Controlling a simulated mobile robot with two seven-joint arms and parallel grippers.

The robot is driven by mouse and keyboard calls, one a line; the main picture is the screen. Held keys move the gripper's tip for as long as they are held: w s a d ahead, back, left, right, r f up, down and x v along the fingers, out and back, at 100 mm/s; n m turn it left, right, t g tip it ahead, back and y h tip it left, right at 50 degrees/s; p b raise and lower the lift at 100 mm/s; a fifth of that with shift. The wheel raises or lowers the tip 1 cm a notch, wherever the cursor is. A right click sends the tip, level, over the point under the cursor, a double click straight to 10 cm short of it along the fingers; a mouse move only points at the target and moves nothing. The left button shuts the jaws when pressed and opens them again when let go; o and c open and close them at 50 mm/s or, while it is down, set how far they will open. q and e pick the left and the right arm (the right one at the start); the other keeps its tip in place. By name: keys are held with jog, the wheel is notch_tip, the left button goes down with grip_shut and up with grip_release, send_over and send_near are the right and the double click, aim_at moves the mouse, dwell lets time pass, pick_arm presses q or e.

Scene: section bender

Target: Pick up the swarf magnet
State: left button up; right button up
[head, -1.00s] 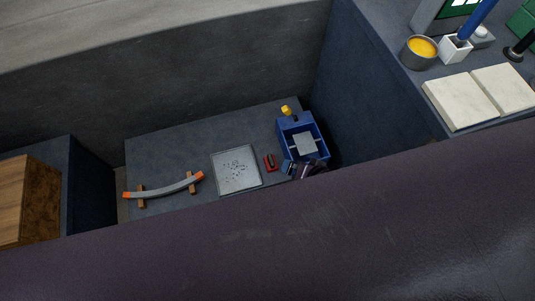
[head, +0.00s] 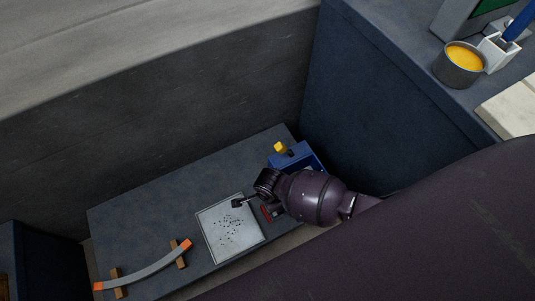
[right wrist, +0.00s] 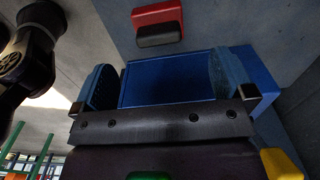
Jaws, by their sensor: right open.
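The swarf magnet, a small red block with a dark grey part, lies on the grey bench beside the speckled tray; in the head view its red side (head: 266,213) is partly covered by my right arm. It also shows at the top of the right wrist view (right wrist: 158,18). My right gripper (head: 255,206) is low over the bench, close to the magnet. In the right wrist view my right gripper (right wrist: 165,92) has its fingers wide apart, with the magnet beyond them. My left gripper is not in view.
A pale tray with dark specks (head: 231,235) lies left of the magnet. A blue box-like fixture (head: 301,157) with a yellow knob (head: 280,147) stands behind my arm. A curved grey bar with orange ends (head: 155,266) rests on wooden blocks. A tall dark cabinet side (head: 375,110) bounds the right.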

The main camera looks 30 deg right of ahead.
jog(key=f, duration=0.1)
jog(key=f+b, duration=0.1)
jog(key=f, duration=0.2)
jog(key=shift+s+f+b, duration=0.1)
jog(key=shift+s+b, duration=0.25)
jog(key=shift+b, duration=0.05)
jog(key=shift+w+f+b, duration=0.1)
jog(key=shift+f+b, duration=0.2)
jog(key=shift+f, duration=0.3)
jog(key=shift+d+f, duration=0.1)
jog(key=shift+f, duration=0.15)
notch_tip(320, 180, down, 4)
jog(key=b, duration=0.2)
jog(key=shift+d+b, duration=0.15)
jog(key=shift+b, duration=0.25)
jog(key=shift+f, duration=0.25)
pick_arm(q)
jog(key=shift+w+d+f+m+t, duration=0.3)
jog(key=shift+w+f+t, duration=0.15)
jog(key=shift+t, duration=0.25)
pick_arm(e)
jog(key=shift+w, duration=0.1)
jog(key=shift+r, duration=0.1)
jog(key=shift+c, duration=0.2)
jog(key=c, duration=1.1)
jog(key=shift+o, duration=0.2)
